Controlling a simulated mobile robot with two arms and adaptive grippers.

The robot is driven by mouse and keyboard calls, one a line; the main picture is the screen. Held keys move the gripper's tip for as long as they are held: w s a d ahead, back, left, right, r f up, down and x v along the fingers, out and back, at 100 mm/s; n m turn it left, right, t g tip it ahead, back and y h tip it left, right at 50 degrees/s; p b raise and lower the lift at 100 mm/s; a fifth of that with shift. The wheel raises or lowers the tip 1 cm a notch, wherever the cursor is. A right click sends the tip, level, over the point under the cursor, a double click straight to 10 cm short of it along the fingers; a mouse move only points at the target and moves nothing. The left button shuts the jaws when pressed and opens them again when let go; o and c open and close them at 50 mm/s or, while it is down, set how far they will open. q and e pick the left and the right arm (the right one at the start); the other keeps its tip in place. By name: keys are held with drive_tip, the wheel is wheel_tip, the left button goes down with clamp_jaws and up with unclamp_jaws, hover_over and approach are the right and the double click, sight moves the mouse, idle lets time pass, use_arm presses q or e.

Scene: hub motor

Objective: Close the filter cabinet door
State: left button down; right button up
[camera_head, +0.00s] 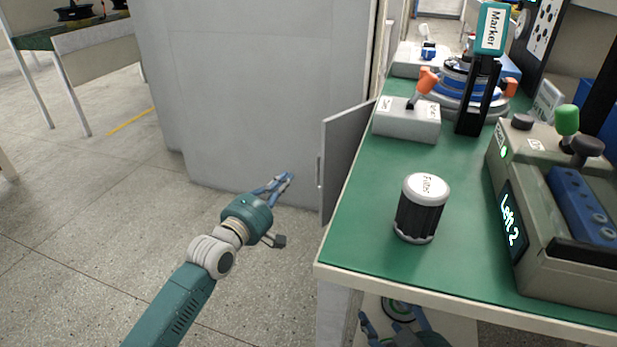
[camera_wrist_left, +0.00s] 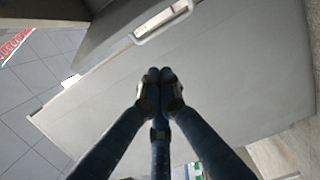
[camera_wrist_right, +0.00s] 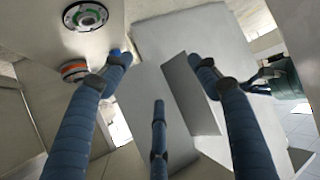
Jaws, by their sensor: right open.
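In the head view a grey door panel (camera_head: 345,155) stands open at the table's left edge, beside the large grey cabinet body (camera_head: 250,90). My left gripper (camera_head: 284,181) is left of the door, in front of the cabinet body and apart from the door in this view. In the left wrist view its fingertips (camera_wrist_left: 161,78) are together, with a broad grey panel and a handle (camera_wrist_left: 162,18) beyond. My right gripper (camera_head: 390,330) is low, partly hidden by the table. In the right wrist view its fingers (camera_wrist_right: 160,65) are spread and empty, with a narrow grey panel (camera_wrist_right: 190,95) beyond.
The green-topped table (camera_head: 370,240) carries a black filter with a white cap (camera_head: 422,208), a grey box (camera_head: 407,122) and a device reading "Left 2" (camera_head: 545,210). Round discs (camera_wrist_right: 86,15) show in the right wrist view. Speckled floor at left is free.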

use_arm(q)
drive_tip(key=w+d+b, duration=0.2)
drive_tip(key=w+d, duration=0.1)
drive_tip(key=d, duration=0.3)
drive_tip(key=shift+w+b, duration=0.35)
drive_tip(key=shift+w, duration=0.05)
use_arm(e)
drive_tip(key=w+a+r+t+y, duration=0.1)
drive_tip(key=w+r+t, duration=0.1)
drive_tip(key=r+t, duration=0.2)
drive_tip(key=w+a+r+t+y, duration=0.1)
drive_tip(key=w+a+r+t, duration=0.1)
drive_tip(key=r, duration=0.9)
drive_tip(key=shift+r+t+y, duration=0.25)
drive_tip(key=shift+t+y, duration=0.05)
drive_tip(key=shift+t, duration=0.6)
